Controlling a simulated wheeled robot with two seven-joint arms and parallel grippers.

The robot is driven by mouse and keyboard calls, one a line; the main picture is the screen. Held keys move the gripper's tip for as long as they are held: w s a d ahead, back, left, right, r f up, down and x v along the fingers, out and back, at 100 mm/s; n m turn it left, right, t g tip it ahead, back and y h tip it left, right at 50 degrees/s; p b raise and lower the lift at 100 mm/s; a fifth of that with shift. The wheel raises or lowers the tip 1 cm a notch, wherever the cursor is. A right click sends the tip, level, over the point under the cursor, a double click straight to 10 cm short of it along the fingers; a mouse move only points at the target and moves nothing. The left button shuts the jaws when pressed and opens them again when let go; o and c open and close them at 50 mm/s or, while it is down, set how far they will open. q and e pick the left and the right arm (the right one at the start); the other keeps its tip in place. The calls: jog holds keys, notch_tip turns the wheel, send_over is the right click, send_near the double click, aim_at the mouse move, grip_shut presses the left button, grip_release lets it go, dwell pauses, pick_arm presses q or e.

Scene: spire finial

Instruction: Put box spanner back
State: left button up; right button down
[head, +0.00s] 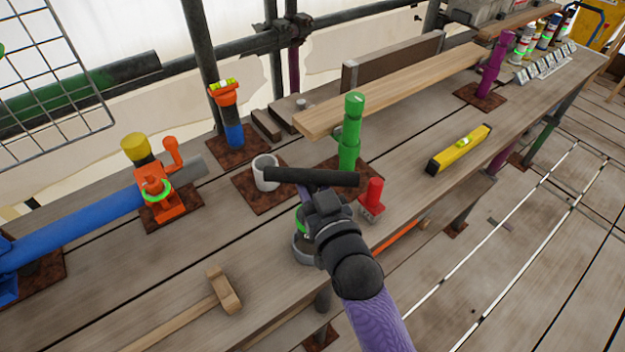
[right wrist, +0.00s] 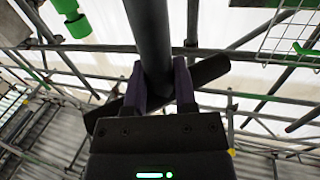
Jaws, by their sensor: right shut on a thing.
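My right gripper (head: 318,190) is shut on a dark tool, which I take to be the box spanner (head: 290,175). In the head view its dark bar lies level above the bench, near the green post. In the right wrist view the gripper's purple fingers (right wrist: 160,85) grip either side of a dark round shaft (right wrist: 148,30). A dark bar (right wrist: 208,70) crosses behind it at a slant. The gripper and arm hide part of the tool in the head view. My left gripper is not in view.
A grey cup (head: 266,173) stands left of the tool; a grey round container (head: 304,250) is partly behind my arm. A green post (head: 351,130), red piece (head: 372,198), yellow level (head: 460,150), orange coupler (head: 155,190) and mallet (head: 222,291) are on the bench. Bare planks lie front left.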

notch_tip(320, 180, down, 3)
jog(key=shift+r+b, duration=0.1)
jog(key=shift+b, duration=0.75)
notch_tip(320, 180, down, 2)
jog(key=shift+f+b, duration=0.2)
jog(key=shift+b, duration=0.65)
jog(key=shift+f+b, duration=0.55)
jog(key=shift+f, duration=0.2)
grip_release()
jog(key=shift+f, duration=0.15)
